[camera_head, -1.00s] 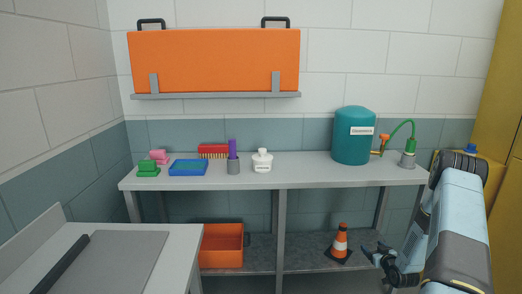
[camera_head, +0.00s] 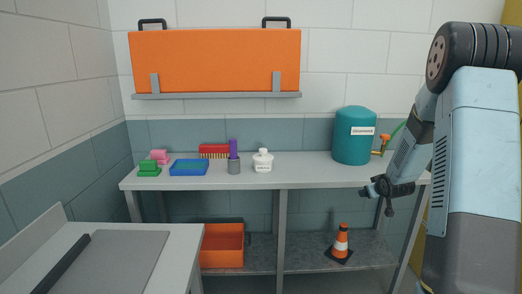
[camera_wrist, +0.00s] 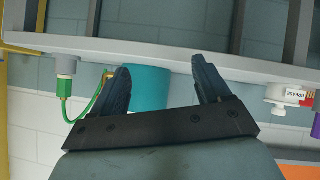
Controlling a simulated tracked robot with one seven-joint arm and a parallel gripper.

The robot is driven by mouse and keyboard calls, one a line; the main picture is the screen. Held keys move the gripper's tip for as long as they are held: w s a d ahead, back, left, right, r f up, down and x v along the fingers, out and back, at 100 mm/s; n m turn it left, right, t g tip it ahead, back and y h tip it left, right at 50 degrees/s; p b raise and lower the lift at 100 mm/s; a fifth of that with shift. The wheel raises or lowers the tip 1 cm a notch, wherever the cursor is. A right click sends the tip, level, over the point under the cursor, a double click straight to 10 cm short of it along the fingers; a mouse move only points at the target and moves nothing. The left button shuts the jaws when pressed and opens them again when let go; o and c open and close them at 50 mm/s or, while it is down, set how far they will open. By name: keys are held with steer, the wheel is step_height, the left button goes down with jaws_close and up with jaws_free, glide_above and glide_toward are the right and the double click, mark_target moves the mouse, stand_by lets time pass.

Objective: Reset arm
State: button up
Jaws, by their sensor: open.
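My gripper (camera_head: 368,192) hangs at the front right of the grey workbench (camera_head: 300,181), level with its top edge and apart from it in the head view. My arm bends down to it from the right side. In the wrist view my gripper (camera_wrist: 163,78) shows its two dark fingers spread apart with nothing between them. The wrist picture is turned upside down. The teal tank (camera_wrist: 148,88) shows behind the fingers there, partly hidden by the left one.
The labelled teal tank (camera_head: 352,140) stands on the bench's right end. A traffic cone (camera_head: 341,243) and an orange bin (camera_head: 222,246) sit on the lower shelf.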

steer(key=s+a+r+m+g, duration=0.1)
steer(key=s+a+r, duration=0.4)
steer(key=s+r, duration=0.4)
steer(key=s+a+r+m+g, duration=0.1)
steer(key=s+a+r+g, duration=0.1)
steer(key=s+a+r, duration=0.7)
steer(key=s, duration=0.7)
steer(key=s+a+r+g, duration=0.1)
steer(key=s+a+r, duration=0.1)
steer(key=s, duration=0.7)
steer(key=s+a+r+g+y, duration=0.1)
steer(key=s+a+r, duration=0.2)
steer(key=s, duration=0.5)
steer(key=shift+s+a+m, duration=0.25)
steer(key=shift+s+m, duration=0.15)
